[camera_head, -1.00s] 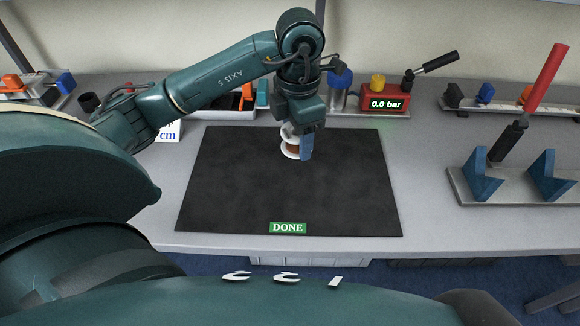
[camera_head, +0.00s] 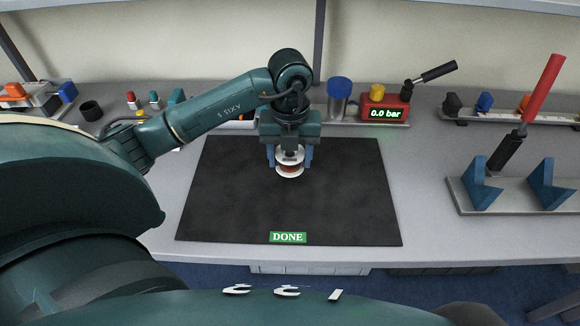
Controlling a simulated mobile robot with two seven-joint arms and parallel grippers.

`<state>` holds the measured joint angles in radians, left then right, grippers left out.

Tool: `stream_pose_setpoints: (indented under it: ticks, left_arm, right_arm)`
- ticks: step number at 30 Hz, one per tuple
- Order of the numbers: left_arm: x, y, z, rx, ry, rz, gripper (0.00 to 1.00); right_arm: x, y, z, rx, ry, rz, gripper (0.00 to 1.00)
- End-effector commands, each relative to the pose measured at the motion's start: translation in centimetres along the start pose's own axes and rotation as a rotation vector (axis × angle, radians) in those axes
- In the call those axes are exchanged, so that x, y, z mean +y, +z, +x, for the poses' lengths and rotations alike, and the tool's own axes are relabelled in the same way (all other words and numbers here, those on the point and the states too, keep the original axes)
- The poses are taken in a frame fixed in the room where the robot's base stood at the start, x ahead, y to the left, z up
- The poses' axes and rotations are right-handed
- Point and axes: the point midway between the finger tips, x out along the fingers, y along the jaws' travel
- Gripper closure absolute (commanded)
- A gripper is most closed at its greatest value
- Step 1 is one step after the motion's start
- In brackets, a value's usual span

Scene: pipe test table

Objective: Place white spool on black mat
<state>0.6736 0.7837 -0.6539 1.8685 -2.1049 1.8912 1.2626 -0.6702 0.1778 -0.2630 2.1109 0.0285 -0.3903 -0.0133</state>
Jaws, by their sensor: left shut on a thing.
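The white spool (camera_head: 290,169), with a brown-orange middle, is between the two blue fingers of my left gripper (camera_head: 290,158). The gripper is shut on it and points down. The spool is over the back middle part of the black mat (camera_head: 290,207). I cannot tell whether its underside touches the mat. The mat lies flat on the grey table and has a green DONE label (camera_head: 288,238) at its front edge. My right gripper is not in view.
A red gauge box (camera_head: 386,113) reading 0.0 bar and a blue-topped cylinder (camera_head: 339,92) stand behind the mat. A rack with blue brackets (camera_head: 480,186) and a red-handled tool (camera_head: 543,86) is at right. The rest of the mat is clear.

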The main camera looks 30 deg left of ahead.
Motion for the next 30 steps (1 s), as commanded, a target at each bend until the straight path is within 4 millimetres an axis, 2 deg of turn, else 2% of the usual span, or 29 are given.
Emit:
stream_pose_setpoints:
  ticks: [9,20,21,28,30]
  left_arm:
    - [0.0,-0.1,3.7,0.002,0.001,0.002,0.67]
    - [0.0,0.0,4.2,0.0,0.0,0.003,0.67]
    - [0.0,0.0,4.0,0.0,0.0,0.003,0.41]
    - [0.0,0.0,4.0,0.0,0.0,0.003,0.22]
    - [0.0,0.0,4.0,0.0,0.0,0.003,0.22]
  right_arm:
    - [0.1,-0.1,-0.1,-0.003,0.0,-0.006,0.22]
    - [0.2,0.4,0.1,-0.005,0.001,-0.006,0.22]
    - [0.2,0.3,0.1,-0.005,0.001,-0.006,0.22]
    - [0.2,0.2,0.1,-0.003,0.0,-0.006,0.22]
    - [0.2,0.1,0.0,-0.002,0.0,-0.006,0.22]
